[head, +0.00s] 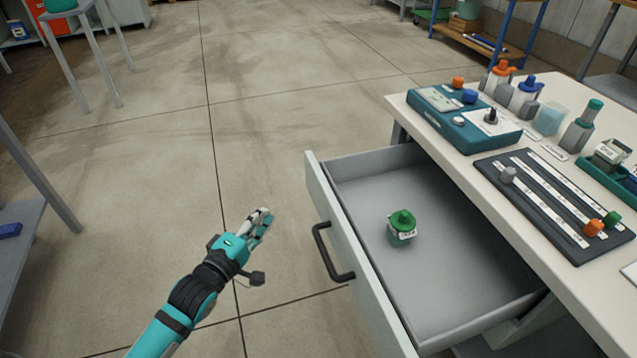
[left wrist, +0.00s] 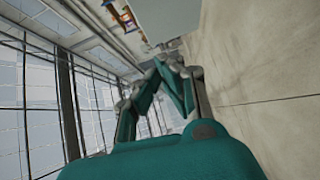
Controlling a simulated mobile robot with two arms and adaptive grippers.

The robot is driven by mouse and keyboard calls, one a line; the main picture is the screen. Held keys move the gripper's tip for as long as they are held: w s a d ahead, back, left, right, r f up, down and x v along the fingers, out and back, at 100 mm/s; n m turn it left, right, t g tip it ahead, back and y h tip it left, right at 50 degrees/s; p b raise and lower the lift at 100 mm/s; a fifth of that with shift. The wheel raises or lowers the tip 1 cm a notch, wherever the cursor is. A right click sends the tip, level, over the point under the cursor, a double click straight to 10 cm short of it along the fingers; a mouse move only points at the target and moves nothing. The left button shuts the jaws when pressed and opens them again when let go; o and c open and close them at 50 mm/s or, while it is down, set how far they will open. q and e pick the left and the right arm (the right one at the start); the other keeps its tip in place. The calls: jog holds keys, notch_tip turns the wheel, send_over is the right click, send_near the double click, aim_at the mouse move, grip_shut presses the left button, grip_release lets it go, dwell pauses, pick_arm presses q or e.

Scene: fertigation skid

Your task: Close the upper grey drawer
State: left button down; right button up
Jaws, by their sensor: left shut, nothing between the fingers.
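The upper grey drawer (head: 352,262) stands pulled well out from under the white-topped bench (head: 565,318) in the head view. Its dark handle (head: 328,253) is on the front panel, facing left. A small jar with a green cap (head: 402,227) stands upright inside the drawer. My left gripper (head: 265,217) is shut and empty, to the left of the drawer front and apart from the handle. Its closed fingers also show in the left wrist view (left wrist: 178,68). My right gripper is in neither view.
On the bench are a teal control box (head: 462,118), a dark slider panel (head: 550,205) and several bottles. A grey stool (head: 82,50) stands at the far left, and a grey shelf (head: 22,235) at the left edge. The floor left of the drawer is clear.

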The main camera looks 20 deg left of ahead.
pick_arm(q)
jog(key=w+d+r+b, duration=0.1)
jog(key=w+d, duration=0.1)
jog(key=w, duration=0.4)
jog(key=w+d+r+b, duration=0.1)
jog(key=w+d, duration=0.2)
jog(key=w, duration=0.3)
jog(key=shift+d+b, duration=0.35)
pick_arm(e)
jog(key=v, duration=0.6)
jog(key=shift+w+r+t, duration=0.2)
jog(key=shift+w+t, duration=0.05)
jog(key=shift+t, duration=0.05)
pick_arm(q)
jog(key=shift+w, duration=0.1)
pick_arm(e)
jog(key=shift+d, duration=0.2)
